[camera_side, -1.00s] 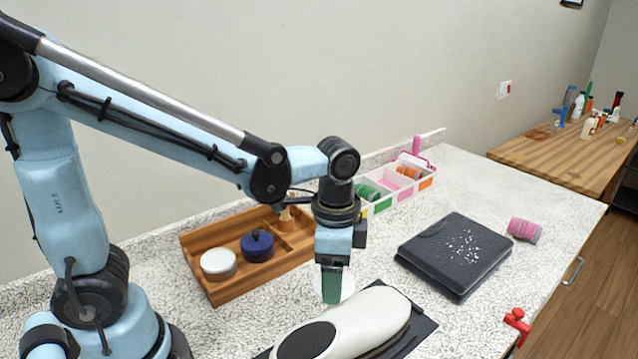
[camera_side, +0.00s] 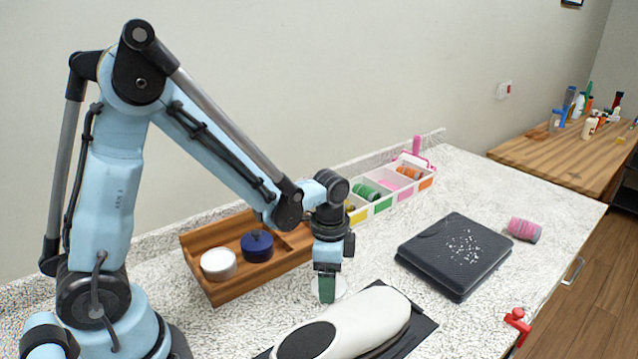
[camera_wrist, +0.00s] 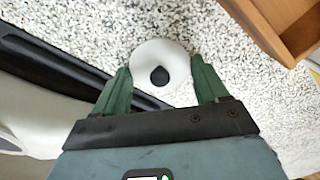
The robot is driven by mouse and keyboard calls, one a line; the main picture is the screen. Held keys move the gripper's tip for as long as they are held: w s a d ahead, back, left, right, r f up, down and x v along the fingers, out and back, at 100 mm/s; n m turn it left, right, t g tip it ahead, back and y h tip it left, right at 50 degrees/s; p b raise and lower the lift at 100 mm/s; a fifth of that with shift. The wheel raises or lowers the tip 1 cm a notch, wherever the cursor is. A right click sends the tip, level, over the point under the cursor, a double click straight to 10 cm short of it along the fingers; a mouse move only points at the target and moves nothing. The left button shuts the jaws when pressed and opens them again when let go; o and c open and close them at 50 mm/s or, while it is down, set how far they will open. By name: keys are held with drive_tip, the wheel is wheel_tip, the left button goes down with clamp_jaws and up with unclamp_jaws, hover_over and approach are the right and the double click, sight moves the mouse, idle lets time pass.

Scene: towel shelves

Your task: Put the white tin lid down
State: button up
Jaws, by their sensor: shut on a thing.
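The white tin lid (camera_wrist: 146,56) is a round white disc with a dark knob at its middle. In the wrist view it sits between the two green fingers of my gripper (camera_wrist: 160,86), which are shut on it. In the side view my gripper (camera_side: 327,290) points down at the counter between the wooden tray and the white-and-black appliance. A sliver of the lid (camera_side: 341,284) shows beside the fingers there. The lid is low over the counter; I cannot tell whether it touches it.
A wooden tray (camera_side: 226,295) holds a white tin (camera_side: 218,264) and a blue lidded tin (camera_side: 257,246). The white-and-black appliance (camera_side: 365,318) lies close in front of my gripper. A black case (camera_side: 455,255), a pink roll (camera_side: 524,229) and a red clamp (camera_side: 517,322) are to the right.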

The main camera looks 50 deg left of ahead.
drive_tip(key=o, duration=1)
drive_tip(key=shift+f, duration=0.1)
wheel_tip(320, 180, up, 12)
drive_tip(key=s+n+t, duration=0.2)
drive_tip(key=n, duration=0.1)
drive_tip(key=s+a+r+n+t, duration=0.1)
drive_tip(key=s+n+t, duration=0.1)
drive_tip(key=s+a+n+t, duration=0.1)
drive_tip(key=s+n+t, duration=0.1)
drive_tip(key=n, duration=0.1)
drive_tip(key=shift+r+n+t, duration=0.3)
drive_tip(key=shift+r+t, duration=0.05)
drive_tip(key=shift+t, duration=0.05)
drive_tip(key=c, duration=0.9)
